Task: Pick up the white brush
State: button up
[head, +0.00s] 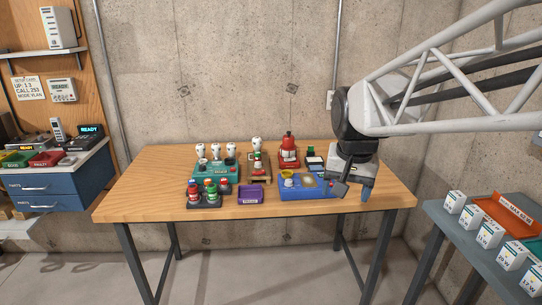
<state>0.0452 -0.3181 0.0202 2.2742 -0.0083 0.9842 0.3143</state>
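I cannot make out a clear white brush at this size. Several small white-topped items (215,150) stand upright along the back of the teal holder (226,178); what they are is too small to tell. Another white-topped item (257,143) stands to their right, behind a wooden stand (256,179). A small white piece (289,181) sits at the left of the blue tray (305,195). My gripper (354,194) points down at the table's right side, just right of the blue tray. Its two fingers look apart, with nothing visible between them.
The wooden table (135,198) is clear at its left end. A red device (289,152) stands behind the blue tray. A purple tray (250,194) and a dark rack with coloured bottles (208,198) are at the front. A grey side table (448,220) holds white boxes at right.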

jog(key=w+d+f+m+g, duration=0.1)
jog(key=w+d+m, duration=0.25)
jog(key=w, duration=1.25)
jog(key=w+d+f+m, duration=0.1)
jog(key=w+d+m, duration=0.25)
jog(key=w, duration=1.35)
jog(key=w+d+f+m, duration=0.2)
jog(key=w+d+f, duration=0.1)
jog(key=w+f, duration=0.3)
jog(key=w+d+f+m, duration=0.2)
jog(key=w+f, duration=0.4)
jog(key=w, duration=0.5)
jog(key=w+d+f+m+g, duration=0.1)
jog(key=w+d+f, duration=0.3)
jog(key=w, duration=0.5)
jog(key=shift+w+d+f+m, duration=0.1)
jog(key=shift+d+f+m, duration=0.1)
jog(key=shift+f+m, duration=0.4)
jog(key=shift+d+f+m, duration=0.2)
jog(key=shift+f+m, duration=0.1)
jog(key=shift+f, duration=0.45)
jog(key=shift+w+d+f, duration=0.2)
jog(key=shift+w+f, duration=0.1)
jog(key=shift+f, duration=0.1)
jog(key=shift+f, duration=1.3)
jog(key=shift+f, duration=0.1)
